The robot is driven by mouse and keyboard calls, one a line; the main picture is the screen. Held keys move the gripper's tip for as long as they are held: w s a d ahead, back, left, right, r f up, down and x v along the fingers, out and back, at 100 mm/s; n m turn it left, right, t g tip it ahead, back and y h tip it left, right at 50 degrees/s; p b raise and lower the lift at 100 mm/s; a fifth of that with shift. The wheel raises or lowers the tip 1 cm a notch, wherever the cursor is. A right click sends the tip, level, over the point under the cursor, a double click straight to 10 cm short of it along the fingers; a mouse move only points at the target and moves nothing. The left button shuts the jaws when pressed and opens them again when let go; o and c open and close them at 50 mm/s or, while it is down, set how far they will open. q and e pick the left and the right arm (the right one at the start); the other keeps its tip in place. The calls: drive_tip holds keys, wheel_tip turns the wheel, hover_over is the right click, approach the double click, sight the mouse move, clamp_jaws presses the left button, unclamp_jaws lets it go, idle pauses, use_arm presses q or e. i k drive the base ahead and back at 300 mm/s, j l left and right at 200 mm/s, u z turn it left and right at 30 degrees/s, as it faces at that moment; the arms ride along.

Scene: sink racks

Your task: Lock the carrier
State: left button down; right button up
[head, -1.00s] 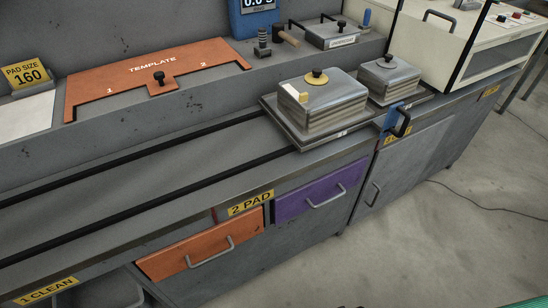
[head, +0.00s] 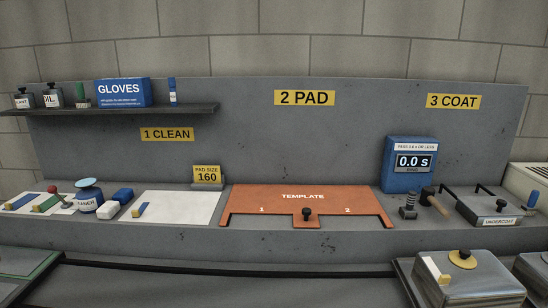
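A grey metal carrier plate (head: 403,272) shows at the bottom right, on the rails (head: 230,269), and is cut off by the lower edge. A metal block (head: 470,286) with a black knob on a yellow disc and a small yellow-and-white piece stands on it. Part of a second metal block (head: 533,268) shows at the right edge. No lock or lever of the carrier is in view now. Neither of my grippers is in view.
A shelf (head: 120,110) hangs at left. A green-edged tray (head: 25,262) sits at lower left.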

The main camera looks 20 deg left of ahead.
sight(53, 190)
drive_tip(key=u, duration=2.15)
